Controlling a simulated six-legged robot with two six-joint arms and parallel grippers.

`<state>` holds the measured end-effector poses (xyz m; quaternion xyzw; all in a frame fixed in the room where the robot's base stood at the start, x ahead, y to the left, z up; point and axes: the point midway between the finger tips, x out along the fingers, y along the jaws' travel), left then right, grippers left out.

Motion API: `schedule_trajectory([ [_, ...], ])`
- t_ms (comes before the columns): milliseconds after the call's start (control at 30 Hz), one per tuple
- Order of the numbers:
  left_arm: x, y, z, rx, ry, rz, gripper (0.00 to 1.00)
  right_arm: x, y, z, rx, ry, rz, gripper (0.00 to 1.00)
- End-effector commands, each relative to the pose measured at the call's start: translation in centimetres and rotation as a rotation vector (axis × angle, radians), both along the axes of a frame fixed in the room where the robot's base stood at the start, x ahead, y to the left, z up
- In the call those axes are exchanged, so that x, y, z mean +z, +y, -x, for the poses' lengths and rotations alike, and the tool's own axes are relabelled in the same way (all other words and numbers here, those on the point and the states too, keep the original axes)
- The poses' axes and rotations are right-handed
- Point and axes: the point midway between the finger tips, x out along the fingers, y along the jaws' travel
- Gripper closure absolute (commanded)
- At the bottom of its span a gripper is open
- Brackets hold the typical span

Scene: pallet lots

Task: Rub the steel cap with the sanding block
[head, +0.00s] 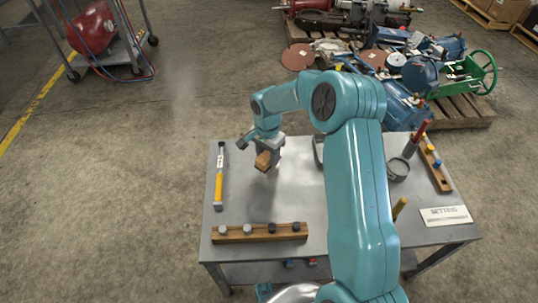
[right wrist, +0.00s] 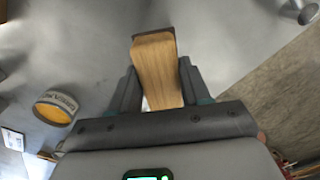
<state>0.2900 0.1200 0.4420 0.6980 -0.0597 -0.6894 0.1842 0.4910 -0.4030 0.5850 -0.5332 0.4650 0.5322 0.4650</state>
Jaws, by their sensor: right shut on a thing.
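My right gripper (head: 267,156) is shut on the sanding block (head: 263,162), a small wooden block with a dark edge, above the left half of the table. In the right wrist view the block (right wrist: 156,72) sits between the two fingers of the gripper (right wrist: 157,84). Several small caps stand in a row on a wooden rack (head: 235,238) at the table's front left, apart from the block. The light grey ones (head: 247,229) look metallic, but I cannot tell which is the steel cap. My left gripper is not in view.
A yellow-handled tool (head: 219,182) lies at the table's left edge. A grey can (head: 398,169), a second wooden rack (head: 435,165) with coloured caps and a white sign (head: 445,216) are at the right. The grey metal table (head: 290,195) is bare in the middle.

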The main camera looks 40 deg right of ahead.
Motion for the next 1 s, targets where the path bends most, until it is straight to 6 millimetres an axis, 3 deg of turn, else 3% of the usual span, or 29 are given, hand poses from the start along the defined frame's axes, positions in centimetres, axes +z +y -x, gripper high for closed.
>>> schedule_trajectory([
  [233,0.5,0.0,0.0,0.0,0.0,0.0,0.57,0.7,0.0,0.0,0.0,0.0,0.0,0.78],
  [800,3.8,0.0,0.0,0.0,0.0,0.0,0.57,5.8,0.0,0.0,0.001,-0.001,0.0,0.78],
  [1000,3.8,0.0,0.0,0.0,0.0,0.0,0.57,6.0,0.0,0.0,0.001,0.0,0.0,0.78],
])
